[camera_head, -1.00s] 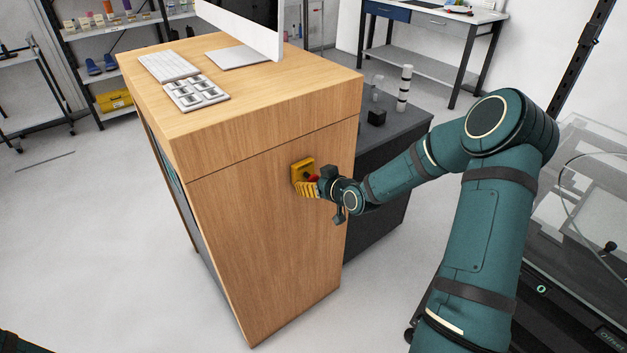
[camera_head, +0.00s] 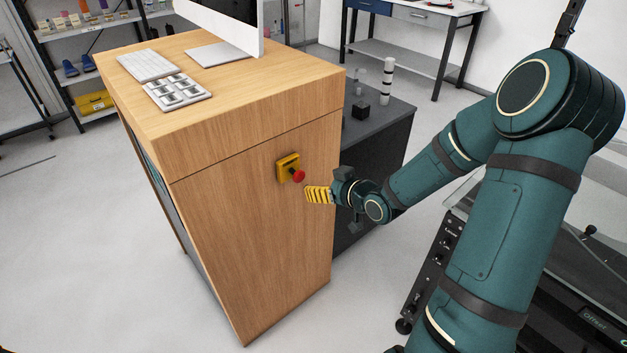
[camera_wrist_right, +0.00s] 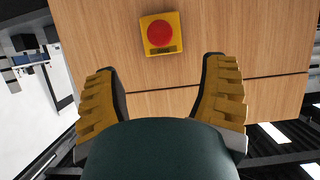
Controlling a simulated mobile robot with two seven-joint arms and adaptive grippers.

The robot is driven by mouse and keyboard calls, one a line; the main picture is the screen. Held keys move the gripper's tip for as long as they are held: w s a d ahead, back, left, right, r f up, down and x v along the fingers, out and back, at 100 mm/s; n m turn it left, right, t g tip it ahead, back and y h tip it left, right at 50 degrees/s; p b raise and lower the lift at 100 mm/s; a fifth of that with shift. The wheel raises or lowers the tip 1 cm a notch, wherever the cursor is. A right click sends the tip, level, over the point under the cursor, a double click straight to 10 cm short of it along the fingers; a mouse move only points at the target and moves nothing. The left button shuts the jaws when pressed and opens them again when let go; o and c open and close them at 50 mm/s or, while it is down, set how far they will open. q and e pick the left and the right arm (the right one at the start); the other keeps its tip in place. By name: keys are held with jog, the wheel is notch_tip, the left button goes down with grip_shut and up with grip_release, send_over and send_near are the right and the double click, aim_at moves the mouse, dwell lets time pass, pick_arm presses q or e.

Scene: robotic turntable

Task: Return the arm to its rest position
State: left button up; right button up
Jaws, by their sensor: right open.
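A yellow box with a red push button (camera_head: 298,175) is mounted on the wooden cabinet's side. The button also shows ahead of the fingers in the right wrist view (camera_wrist_right: 160,34), apart from them. My right arm (camera_head: 485,215) reaches in from the right, bent at the elbow. My left gripper does not show.
The wooden cabinet (camera_head: 250,235) carries a keyboard (camera_head: 147,66), a key tray (camera_head: 177,92) and a monitor. A dark low table (camera_head: 385,140) stands behind my right forearm. A machine with a clear cover is at the right. The floor at left is clear.

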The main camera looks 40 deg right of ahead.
jog(key=shift+s+r, duration=0.2)
jog(key=shift+s, duration=0.4)
jog(key=s+a+f+m+g+y, duration=0.25)
jog(key=a+f+g, duration=0.25)
jog(key=a+f, duration=1.1)
jog(key=s+a+f+g, duration=0.3)
jog(key=s+a, duration=0.2)
jog(key=a, duration=0.1)
jog(key=s+a+f+g, duration=0.3)
jog(key=s+a, duration=0.3)
jog(key=shift+s+a+f+g, duration=0.15)
jog(key=shift+a+f+g, duration=0.15)
jog(key=shift+a+g, duration=0.1)
